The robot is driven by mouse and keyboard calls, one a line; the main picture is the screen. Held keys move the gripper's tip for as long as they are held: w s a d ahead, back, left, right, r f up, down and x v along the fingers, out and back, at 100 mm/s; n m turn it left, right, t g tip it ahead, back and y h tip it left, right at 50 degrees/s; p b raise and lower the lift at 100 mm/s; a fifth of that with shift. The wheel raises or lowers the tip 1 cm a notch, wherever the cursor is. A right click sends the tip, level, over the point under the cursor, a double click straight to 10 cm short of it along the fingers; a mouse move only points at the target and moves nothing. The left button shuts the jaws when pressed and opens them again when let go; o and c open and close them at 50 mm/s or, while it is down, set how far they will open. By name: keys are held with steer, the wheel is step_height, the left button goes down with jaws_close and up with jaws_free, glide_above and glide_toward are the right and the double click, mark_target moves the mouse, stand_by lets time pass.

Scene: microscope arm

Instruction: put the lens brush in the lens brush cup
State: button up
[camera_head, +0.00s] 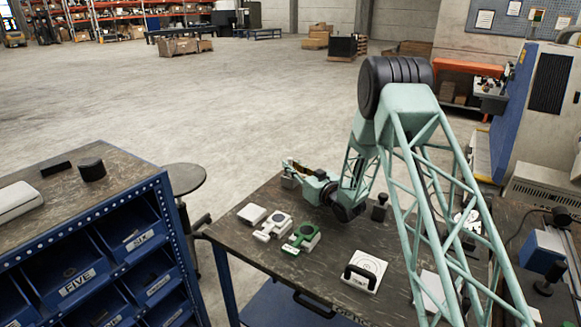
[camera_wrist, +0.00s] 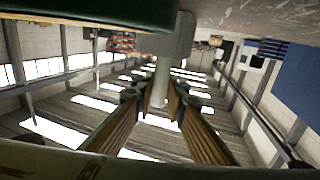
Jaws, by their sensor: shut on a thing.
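My gripper (camera_head: 292,168) is above the far left end of the dark worktable (camera_head: 335,232) in the head view. In the wrist view my gripper (camera_wrist: 160,98) has its two fingers closed around a pale upright stick, which looks like the lens brush (camera_wrist: 160,82). The stick runs up to a grey blocky shape (camera_wrist: 155,44); I cannot tell whether that is part of the brush or something behind it. The brush is too small to make out in the head view. I cannot identify the lens brush cup in either view.
On the table stand a white box (camera_head: 252,213), a white fixture (camera_head: 273,226), a green and white fixture (camera_head: 302,238), a white case with a black handle (camera_head: 364,270) and a small black object (camera_head: 379,207). A blue bin cabinet (camera_head: 95,240) and a round stool (camera_head: 184,177) stand left.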

steer(key=shift+f, duration=0.2)
steer(key=o, duration=0.8)
steer(key=shift+r, duration=0.2)
steer(key=p+v, duration=0.1)
steer(key=v, duration=1.1)
stand_by(0.5)
